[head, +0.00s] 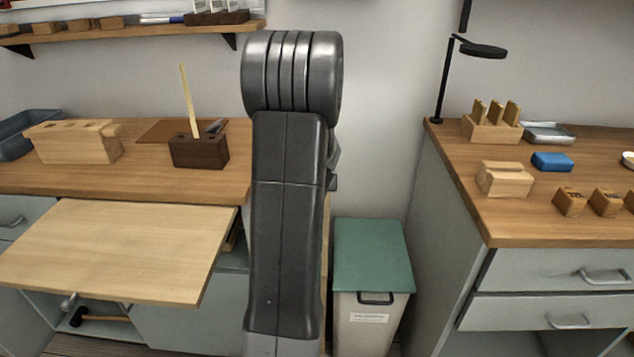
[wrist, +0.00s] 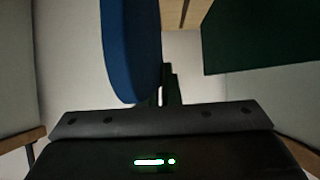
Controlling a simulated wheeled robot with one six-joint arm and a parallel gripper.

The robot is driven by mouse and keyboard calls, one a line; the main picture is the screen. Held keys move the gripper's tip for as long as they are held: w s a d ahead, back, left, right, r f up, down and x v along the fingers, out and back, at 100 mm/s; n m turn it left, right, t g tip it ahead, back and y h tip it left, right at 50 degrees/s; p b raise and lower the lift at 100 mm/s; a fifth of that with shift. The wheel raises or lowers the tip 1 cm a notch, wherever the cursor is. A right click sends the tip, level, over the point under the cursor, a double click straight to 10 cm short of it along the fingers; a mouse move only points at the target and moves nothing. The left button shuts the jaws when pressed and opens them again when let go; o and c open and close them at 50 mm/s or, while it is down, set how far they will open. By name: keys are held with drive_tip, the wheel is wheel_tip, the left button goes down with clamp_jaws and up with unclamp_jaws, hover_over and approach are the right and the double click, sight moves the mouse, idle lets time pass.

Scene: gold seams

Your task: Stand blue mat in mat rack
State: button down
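The blue mat (wrist: 130,50) shows in the wrist view as an upright blue sheet with a rounded lower corner, running out of the top of the picture. My gripper (wrist: 168,88) has its dark fingers close together at the mat's lower right edge, and they appear shut on it. The fingertips are partly hidden by the mat. In the head view my grey arm fills the middle and hides my gripper and the mat. I cannot make out a mat rack for certain in either view.
A green-lidded bin (head: 372,255) stands between the left bench (head: 140,185) and right bench (head: 520,220). A pull-out board (head: 120,250) juts from the left bench. A dark green panel (wrist: 262,35) hangs close at the wrist view's right. A small blue block (head: 552,161) lies on the right bench.

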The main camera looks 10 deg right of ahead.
drive_tip(key=shift+f, duration=0.25)
idle(0.4)
drive_tip(key=c, duration=1.6)
unclamp_jaws()
drive_tip(key=shift+o, duration=0.2)
drive_tip(key=shift+p+v, duration=0.5)
drive_tip(key=shift+v, duration=4)
wheel_tip(320, 180, up, 6)
drive_tip(key=p, duration=0.5)
drive_tip(key=shift+p, duration=0.4)
